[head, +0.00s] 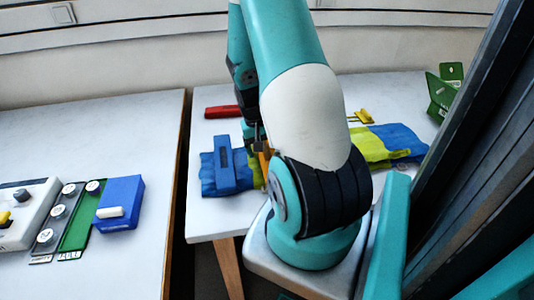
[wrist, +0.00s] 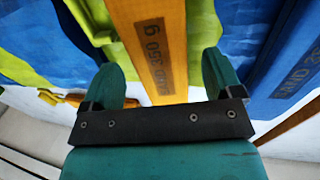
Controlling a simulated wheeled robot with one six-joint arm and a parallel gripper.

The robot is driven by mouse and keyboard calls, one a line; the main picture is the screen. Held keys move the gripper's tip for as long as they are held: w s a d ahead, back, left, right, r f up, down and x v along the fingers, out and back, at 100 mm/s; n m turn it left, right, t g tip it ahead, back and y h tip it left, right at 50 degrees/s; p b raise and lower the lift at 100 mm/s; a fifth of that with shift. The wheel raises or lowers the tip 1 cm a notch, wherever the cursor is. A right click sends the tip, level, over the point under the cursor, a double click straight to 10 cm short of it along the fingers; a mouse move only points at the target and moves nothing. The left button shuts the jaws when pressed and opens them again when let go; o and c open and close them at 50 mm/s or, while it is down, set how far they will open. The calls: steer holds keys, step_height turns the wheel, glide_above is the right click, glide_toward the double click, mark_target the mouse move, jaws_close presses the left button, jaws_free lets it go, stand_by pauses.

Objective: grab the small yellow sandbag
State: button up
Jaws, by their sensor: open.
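The sandbag's near end is hidden behind the gripper's dark crossbar. In the head view only a sliver of the sandbag (head: 264,161) shows, beside my arm, which hides most of the gripper.
A blue sandbag (wrist: 292,75) lies close to the right finger; it also shows in the head view (head: 226,178). Blue and yellow-green cloth (head: 375,146) spreads beneath. A red object (head: 222,112) lies behind. A blue box (head: 120,198) stands on the left table.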

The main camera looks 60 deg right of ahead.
steer(key=shift+d+f, duration=0.15)
steer(key=shift+f, duration=0.55)
steer(key=c, duration=1.2)
